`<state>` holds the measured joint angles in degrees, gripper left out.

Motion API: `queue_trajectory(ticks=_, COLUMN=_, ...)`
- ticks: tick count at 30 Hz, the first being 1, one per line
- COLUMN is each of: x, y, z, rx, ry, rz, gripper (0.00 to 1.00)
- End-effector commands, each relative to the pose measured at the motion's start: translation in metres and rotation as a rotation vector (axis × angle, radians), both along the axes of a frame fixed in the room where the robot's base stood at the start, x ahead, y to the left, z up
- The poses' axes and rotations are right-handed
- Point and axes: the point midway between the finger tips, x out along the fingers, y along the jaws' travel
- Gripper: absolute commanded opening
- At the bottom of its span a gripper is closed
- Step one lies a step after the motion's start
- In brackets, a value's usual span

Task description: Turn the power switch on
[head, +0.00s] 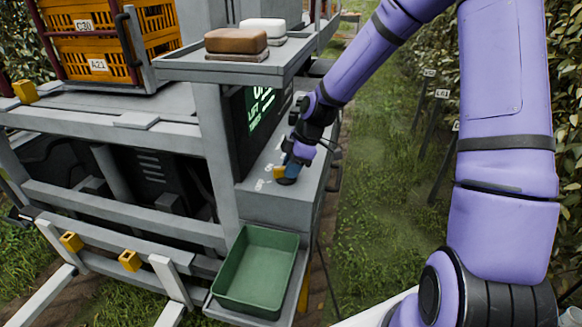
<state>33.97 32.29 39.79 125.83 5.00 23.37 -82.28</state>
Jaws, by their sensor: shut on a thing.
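My gripper (287,172) is shut, pointing down onto the grey control panel (262,203) on the side of the machine. At its fingertips is the power switch (287,182), of which a small dark, round part shows at the panel surface. My fingers and wrist hide most of the switch, so I cannot tell which way it is turned. Small white labels (262,184) lie on the panel to the left of the fingers. A dark screen (256,112) with green text stands behind the panel, partly covered by the frame post.
A shelf (230,66) with a brown-topped box (236,41) and a white one (263,27) overhangs the panel. A green tray (256,270) sits below it in front. Orange crates (95,45) stand at upper left. The grassy lane (380,200) on the right is open.

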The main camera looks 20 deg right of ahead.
Motion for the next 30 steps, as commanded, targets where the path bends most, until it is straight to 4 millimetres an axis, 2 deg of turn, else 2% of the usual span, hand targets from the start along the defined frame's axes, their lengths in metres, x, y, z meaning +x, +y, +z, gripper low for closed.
queue_trajectory(ticks=21, x=-0.0085, y=0.0058, z=-0.0001, rx=-0.002, ry=-0.001, rz=-0.632, gripper=0.0)
queue_trajectory(ticks=30, x=-0.0095, y=0.0077, z=-0.0001, rx=-0.001, ry=0.0, rz=-0.819, gripper=0.0)
